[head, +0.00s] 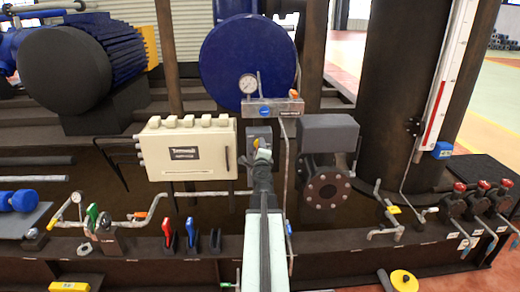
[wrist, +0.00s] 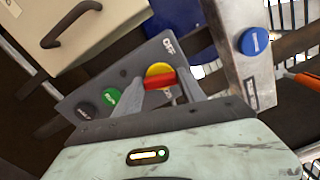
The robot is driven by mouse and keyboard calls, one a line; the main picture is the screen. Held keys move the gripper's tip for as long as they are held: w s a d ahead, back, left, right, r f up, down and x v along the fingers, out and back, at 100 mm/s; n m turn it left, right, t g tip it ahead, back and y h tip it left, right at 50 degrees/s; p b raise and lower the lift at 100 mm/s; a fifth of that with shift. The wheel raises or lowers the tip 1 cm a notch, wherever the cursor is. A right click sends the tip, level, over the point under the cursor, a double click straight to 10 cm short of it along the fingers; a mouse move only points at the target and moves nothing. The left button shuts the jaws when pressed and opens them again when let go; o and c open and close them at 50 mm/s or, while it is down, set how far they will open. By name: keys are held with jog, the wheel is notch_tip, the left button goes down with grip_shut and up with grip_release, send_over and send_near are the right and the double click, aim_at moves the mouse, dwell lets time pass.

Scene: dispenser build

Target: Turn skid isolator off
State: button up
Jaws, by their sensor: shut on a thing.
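The skid isolator is a grey box (head: 258,133) on the frame, right of the cream cabinet. In the wrist view its grey face (wrist: 130,75) carries a yellow disc (wrist: 154,69) with a red handle (wrist: 160,82) across it. The word OFF is printed beside the disc. My gripper (wrist: 163,88) has its two fingers on either side of the red handle and is shut on it. In the head view my gripper (head: 262,156) covers the lower part of the isolator, so the handle is mostly hidden there.
A green button (wrist: 110,97) and a black button (wrist: 88,112) sit on the same grey face. The cream cabinet (head: 187,170) is close on the left. A flanged pump (head: 328,187) stands right.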

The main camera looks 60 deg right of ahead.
jog(key=shift+w+a+f+n, duration=0.1)
jog(key=shift+w+a+n, duration=0.05)
jog(key=shift+n, duration=1.45)
jog(key=o, duration=1.4)
jog(key=shift+c, duration=0.2)
